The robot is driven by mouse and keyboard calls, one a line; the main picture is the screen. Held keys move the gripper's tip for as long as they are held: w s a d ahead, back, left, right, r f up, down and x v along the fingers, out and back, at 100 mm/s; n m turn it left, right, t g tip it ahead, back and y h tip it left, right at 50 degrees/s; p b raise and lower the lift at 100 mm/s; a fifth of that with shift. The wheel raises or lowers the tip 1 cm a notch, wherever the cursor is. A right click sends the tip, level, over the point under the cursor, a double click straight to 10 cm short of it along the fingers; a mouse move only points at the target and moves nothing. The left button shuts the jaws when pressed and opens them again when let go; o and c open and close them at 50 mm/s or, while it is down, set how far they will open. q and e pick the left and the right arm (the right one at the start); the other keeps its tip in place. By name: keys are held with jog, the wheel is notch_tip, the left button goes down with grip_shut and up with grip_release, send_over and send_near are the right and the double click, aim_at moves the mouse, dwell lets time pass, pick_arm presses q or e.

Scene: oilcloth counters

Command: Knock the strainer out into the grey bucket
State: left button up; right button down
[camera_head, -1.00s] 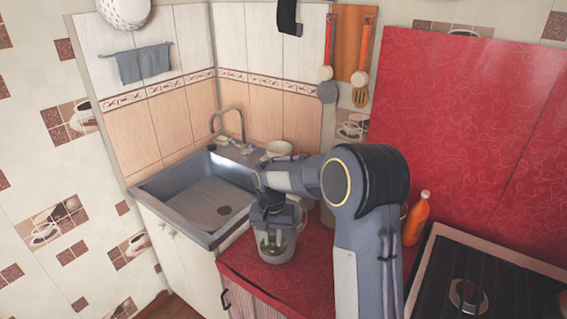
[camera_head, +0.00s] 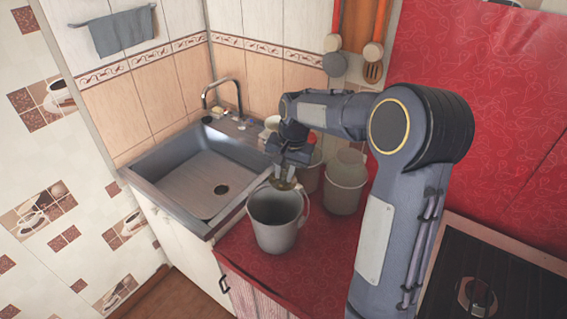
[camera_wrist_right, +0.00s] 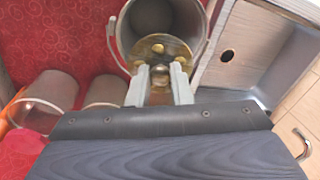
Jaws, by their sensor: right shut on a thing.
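The grey bucket (camera_head: 274,233) stands open and upright on the red counter, to the right of the sink; in the right wrist view its wall (camera_wrist_right: 122,35) shows at the top. My right gripper (camera_head: 286,176) is above the bucket's back rim, pointing down. It is shut on the strainer (camera_head: 284,185), a small brass-coloured piece. In the right wrist view the strainer (camera_wrist_right: 163,47) shows just beyond the fingertips, in front of the bucket's mouth. I cannot tell whether it touches the rim. My left gripper is not in view.
Two more pale grey containers, one (camera_head: 346,182) and another (camera_head: 309,172), stand close behind the bucket. The sink (camera_head: 195,178) is to the left and the stove (camera_head: 462,275) to the right. The red counter (camera_head: 290,285) is bare in front of the bucket.

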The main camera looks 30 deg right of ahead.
aim_at(291, 185)
jog(key=f+t, duration=0.2)
jog(key=f+t+y, duration=0.1)
jog(key=shift+s+d+f, duration=0.3)
jog(key=shift+s+d, duration=0.05)
jog(key=shift+s, duration=0.05)
jog(key=shift+s+f+t+b, duration=0.15)
jog(key=shift+f+t+b, duration=0.15)
jog(key=shift+t, duration=0.1)
jog(key=shift+s+d+t+y, duration=0.1)
jog(key=shift+t+y, duration=0.3)
jog(key=shift+s+f+t+p, duration=0.1)
jog(key=shift+t+p, duration=0.25)
jog(key=shift+t, duration=0.05)
jog(key=shift+s+d+f+t+y+b, duration=0.1)
jog(key=shift+s+f+t+y+b, duration=0.75)
jog(key=shift+b, duration=4.8)
jog(key=shift+w+d+f+t+y+b, duration=0.25)
jog(key=shift+t+b, duration=1.45)
jog(key=shift+b, duration=3.95)
jog(key=shift+s+a+f+t+y+b, duration=0.15)
jog(key=shift+f+t+y+b, duration=0.75)
jog(key=shift+b, duration=4.75)
jog(key=shift+r+t+h, duration=0.3)
jog(key=shift+r+t, duration=0.05)
jog(key=shift+r, duration=0.25)
jog(key=shift+d+r+p, duration=0.1)
jog(key=shift+r+p, duration=0.35)
jog(key=shift+r, duration=0.25)
